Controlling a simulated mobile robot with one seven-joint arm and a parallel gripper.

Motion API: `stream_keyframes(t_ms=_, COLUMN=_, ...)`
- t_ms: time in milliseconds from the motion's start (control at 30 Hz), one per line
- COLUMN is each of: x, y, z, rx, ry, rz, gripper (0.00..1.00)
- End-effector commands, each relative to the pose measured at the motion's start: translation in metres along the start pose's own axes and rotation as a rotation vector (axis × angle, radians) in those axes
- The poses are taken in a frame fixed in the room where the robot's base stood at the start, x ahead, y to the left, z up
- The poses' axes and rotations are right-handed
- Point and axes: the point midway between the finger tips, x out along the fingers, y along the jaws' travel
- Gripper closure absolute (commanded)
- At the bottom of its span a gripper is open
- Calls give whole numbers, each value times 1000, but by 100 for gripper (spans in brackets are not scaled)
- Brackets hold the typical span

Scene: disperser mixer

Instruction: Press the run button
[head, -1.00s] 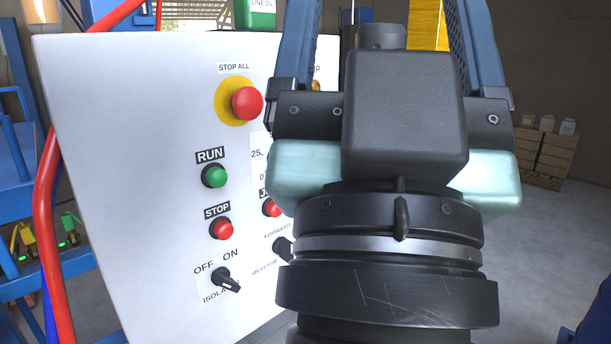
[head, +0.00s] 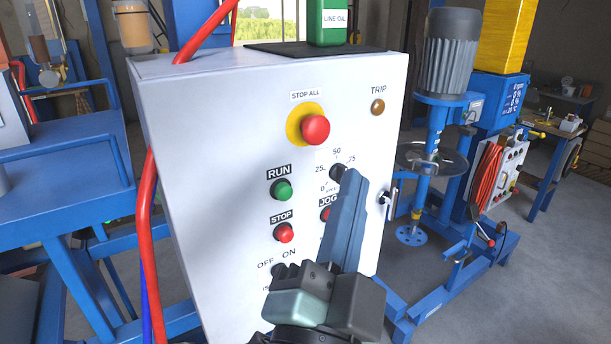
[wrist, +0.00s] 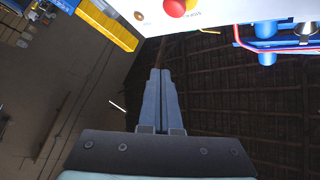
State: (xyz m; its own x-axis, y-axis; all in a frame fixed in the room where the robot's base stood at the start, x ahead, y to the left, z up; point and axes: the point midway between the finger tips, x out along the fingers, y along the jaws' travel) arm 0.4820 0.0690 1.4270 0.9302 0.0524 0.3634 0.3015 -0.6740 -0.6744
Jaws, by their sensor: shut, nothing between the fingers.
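The green run button (head: 281,190) is on the white control panel (head: 210,130) in the head view, under a black RUN label. My gripper (head: 350,182) is shut and empty. In the head view its fingers point up in front of the panel, to the right of the run button and over the speed dial and jog area. I cannot tell whether the fingertips touch the panel. In the wrist view the closed fingers (wrist: 160,75) point toward the panel's edge, and the run button does not show there.
The red STOP ALL button (head: 316,130) is above the run button, and the red stop button (head: 285,233) is below it. A red hose (head: 148,210) runs along the panel's left side. The blue mixer (head: 440,130) stands to the right.

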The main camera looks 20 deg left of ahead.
Motion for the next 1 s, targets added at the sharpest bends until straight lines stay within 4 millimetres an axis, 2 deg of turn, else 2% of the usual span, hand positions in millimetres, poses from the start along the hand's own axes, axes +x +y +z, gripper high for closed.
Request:
stream_keyframes(t_ms=300, x=-41, y=-1, z=56, rx=477, ry=-160, rz=193, gripper=100)
stream_keyframes(t_ms=500, x=-66, y=-2, z=77, rx=680, ry=-198, rz=291, gripper=100)
stream_keyframes(t_ms=700, x=-77, y=-2, z=84, rx=760, ry=-205, rz=329, gripper=100)
stream_keyframes(t_ms=1000, x=-78, y=-1, z=85, rx=765, ry=-204, rz=329, gripper=100)
